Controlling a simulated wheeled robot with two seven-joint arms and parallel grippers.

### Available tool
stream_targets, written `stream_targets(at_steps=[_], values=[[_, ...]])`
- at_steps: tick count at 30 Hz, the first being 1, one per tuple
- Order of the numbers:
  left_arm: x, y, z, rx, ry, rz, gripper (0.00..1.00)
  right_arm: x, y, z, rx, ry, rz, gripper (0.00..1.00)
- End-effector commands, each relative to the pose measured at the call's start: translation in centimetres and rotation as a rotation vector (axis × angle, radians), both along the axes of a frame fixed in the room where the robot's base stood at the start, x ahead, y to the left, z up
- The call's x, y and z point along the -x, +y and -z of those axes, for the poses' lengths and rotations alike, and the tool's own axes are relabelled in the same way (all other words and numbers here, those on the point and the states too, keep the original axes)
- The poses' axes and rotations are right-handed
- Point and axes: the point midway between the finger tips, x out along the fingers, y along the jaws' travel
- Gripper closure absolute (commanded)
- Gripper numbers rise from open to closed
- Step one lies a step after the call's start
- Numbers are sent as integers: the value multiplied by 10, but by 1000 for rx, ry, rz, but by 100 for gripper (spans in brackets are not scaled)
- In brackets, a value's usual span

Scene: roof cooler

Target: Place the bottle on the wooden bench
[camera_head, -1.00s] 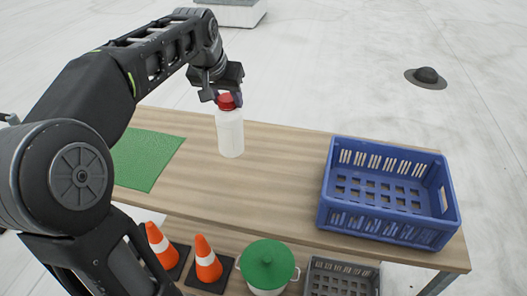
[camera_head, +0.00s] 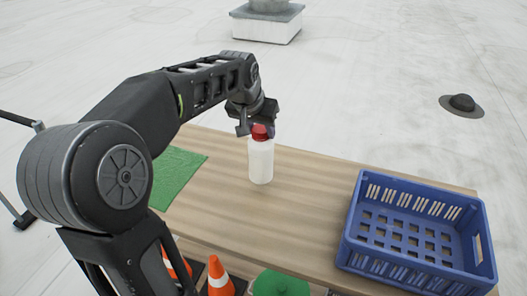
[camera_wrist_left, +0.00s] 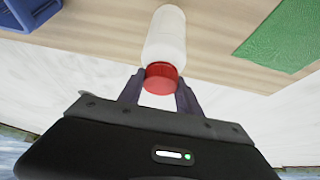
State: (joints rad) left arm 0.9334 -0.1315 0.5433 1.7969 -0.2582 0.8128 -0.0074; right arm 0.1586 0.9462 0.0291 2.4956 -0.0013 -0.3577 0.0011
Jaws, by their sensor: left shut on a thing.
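The white bottle (camera_head: 261,163) with a red cap stands upright at the wooden bench (camera_head: 300,218), between the green mat and the blue crate. In the head view its base appears to be at the bench top; I cannot tell whether it touches. My left gripper (camera_head: 260,131) comes from above and is shut on the bottle's red cap. The left wrist view shows the bottle (camera_wrist_left: 166,38) with its red cap between the two dark fingers (camera_wrist_left: 160,88). My right gripper is not in view.
A blue plastic crate (camera_head: 352,238) sits on the bench's right end. A green mat (camera_head: 178,172) lies at the left. Orange cones (camera_head: 218,277) and a green-lidded pot (camera_head: 280,284) are below the bench. Bare bench lies between bottle and crate.

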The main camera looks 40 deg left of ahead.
Motion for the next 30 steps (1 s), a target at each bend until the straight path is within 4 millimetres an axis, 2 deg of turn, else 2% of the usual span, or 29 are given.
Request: stream_targets(at_steps=[3, 13, 21, 30], values=[[-1, 0, 9, -1, -2, 0, 100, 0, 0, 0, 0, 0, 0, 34], [-1, 0, 13, -1, -2, 0, 100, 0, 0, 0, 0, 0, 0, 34], [0, 0, 45, -1, -2, 0, 100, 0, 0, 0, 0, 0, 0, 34], [-1, 0, 47, -1, -3, 0, 100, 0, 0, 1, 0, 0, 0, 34]])
